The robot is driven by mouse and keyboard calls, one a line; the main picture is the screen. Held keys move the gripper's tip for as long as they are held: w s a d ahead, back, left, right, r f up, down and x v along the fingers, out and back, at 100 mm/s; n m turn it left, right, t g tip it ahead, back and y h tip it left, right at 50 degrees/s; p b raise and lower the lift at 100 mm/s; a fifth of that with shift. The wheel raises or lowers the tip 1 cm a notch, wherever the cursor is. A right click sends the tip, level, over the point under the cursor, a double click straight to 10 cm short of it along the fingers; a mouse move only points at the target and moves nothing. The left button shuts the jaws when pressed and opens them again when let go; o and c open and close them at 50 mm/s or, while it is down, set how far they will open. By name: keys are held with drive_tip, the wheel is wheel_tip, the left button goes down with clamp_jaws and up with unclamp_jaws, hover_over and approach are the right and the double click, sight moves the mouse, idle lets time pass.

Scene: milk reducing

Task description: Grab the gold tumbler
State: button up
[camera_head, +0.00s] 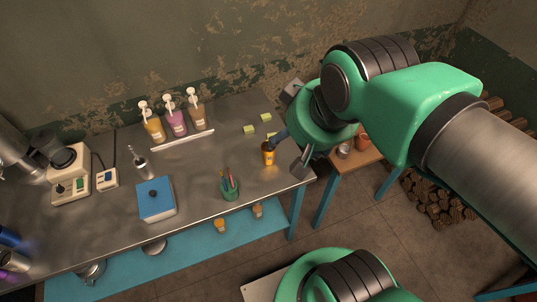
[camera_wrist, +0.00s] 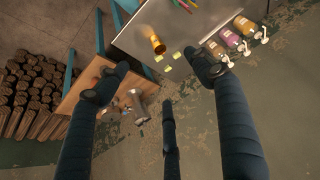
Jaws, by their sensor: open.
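The gold tumbler (camera_head: 268,155) stands near the right end of the metal table, its side partly lit. It also shows in the wrist view (camera_wrist: 157,44), beyond my fingertips and between the two outer fingers. My gripper (camera_head: 289,152) is just to the right of the tumbler in the head view, with one dark finger reaching close to its rim. In the wrist view my gripper (camera_wrist: 158,77) has its dark fingers spread wide, with nothing between them. I cannot tell whether any finger touches the tumbler.
Yellow-green sticky notes (camera_head: 249,129) lie behind the tumbler. A green pen holder (camera_head: 229,188) stands to its left. Several pump bottles (camera_head: 177,122) and a blue box (camera_head: 156,199) are farther left. A wooden side table (camera_wrist: 88,88) with small pots stands beyond the table's right edge.

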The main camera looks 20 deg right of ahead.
drive_tip(key=w+f+m+g+p, duration=0.15)
drive_tip(key=w+m+p, duration=0.25)
drive_tip(key=w+m, duration=0.5)
drive_tip(key=m+g+p, duration=0.2)
drive_tip(key=m+p, duration=0.4)
drive_tip(key=m, duration=0.9)
hover_over(269, 154)
wheel_tip(269, 154, down, 16)
wheel_tip(269, 154, down, 11)
drive_tip(key=w+d+m+p, duration=0.1)
drive_tip(key=w+m+p, duration=0.1)
drive_tip(key=m, duration=0.5)
drive_tip(key=shift+d+g+y+p, duration=0.15)
drive_tip(key=shift+g+y+p, duration=0.15)
drive_tip(key=shift+g+p, duration=0.2)
drive_tip(key=shift+s+f, duration=0.1)
drive_tip(key=shift+f, duration=0.1)
drive_tip(key=f, duration=0.5)
drive_tip(key=w+f, duration=0.1)
drive_tip(key=f, duration=0.2)
drive_tip(key=shift+a+f+b, duration=0.15)
drive_tip(key=shift+a+b, duration=0.05)
drive_tip(key=shift+b, duration=0.15)
